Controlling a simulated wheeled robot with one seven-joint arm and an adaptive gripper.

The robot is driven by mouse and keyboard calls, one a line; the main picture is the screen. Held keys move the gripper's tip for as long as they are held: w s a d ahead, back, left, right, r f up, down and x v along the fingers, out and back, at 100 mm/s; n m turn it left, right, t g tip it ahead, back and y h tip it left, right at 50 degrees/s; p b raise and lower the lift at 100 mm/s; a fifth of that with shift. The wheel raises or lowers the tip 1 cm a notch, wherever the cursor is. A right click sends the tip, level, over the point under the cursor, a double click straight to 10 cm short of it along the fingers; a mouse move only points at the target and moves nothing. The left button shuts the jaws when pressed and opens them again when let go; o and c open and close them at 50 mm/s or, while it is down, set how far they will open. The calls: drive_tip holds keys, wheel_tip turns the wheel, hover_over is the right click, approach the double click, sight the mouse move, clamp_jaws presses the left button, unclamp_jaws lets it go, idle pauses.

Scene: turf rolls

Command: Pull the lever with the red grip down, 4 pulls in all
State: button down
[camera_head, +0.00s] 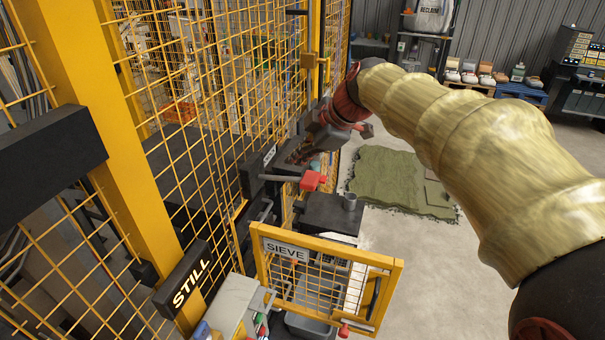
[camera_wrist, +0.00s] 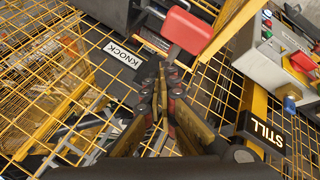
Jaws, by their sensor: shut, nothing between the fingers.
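The lever's red grip (camera_head: 313,181) sticks out from the yellow mesh fence in the head view, on a dark bar (camera_head: 277,178) that looks about level. In the wrist view the red grip (camera_wrist: 187,30) is just beyond my fingertips. My gripper (camera_head: 293,158) is close above and slightly left of the grip in the head view. In the wrist view my gripper (camera_wrist: 164,70) has its fingertips together, with nothing between them. I cannot tell whether the fingers touch the grip. A KNOCK label (camera_wrist: 123,55) is on the dark housing beside the lever.
A yellow mesh gate marked SIEVE (camera_head: 397,285) stands below the lever. A STILL sign (camera_head: 192,283) is on the fence at lower left. A control box with buttons (camera_wrist: 255,62) is at the right in the wrist view. Green turf (camera_head: 390,180) lies on the open floor.

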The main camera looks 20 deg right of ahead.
drive_tip(key=shift+w+a+r+p, duration=0.1)
drive_tip(key=shift+r+p, duration=0.25)
drive_tip(key=shift+r, duration=0.55)
drive_tip(key=shift+w+a+r+p, duration=0.1)
drive_tip(key=shift+r+p, duration=0.2)
drive_tip(key=shift+r, duration=0.55)
idle(0.6)
drive_tip(key=r+p, duration=0.1)
drive_tip(key=p, duration=0.2)
drive_tip(key=r+p, duration=0.1)
drive_tip(key=p, duration=0.2)
drive_tip(key=r+p, duration=0.1)
drive_tip(key=p, duration=0.1)
drive_tip(key=shift+w+a+r+p, duration=0.1)
drive_tip(key=shift+a+r+p, duration=0.15)
drive_tip(key=shift+r+p, duration=0.15)
drive_tip(key=shift+f, duration=0.2)
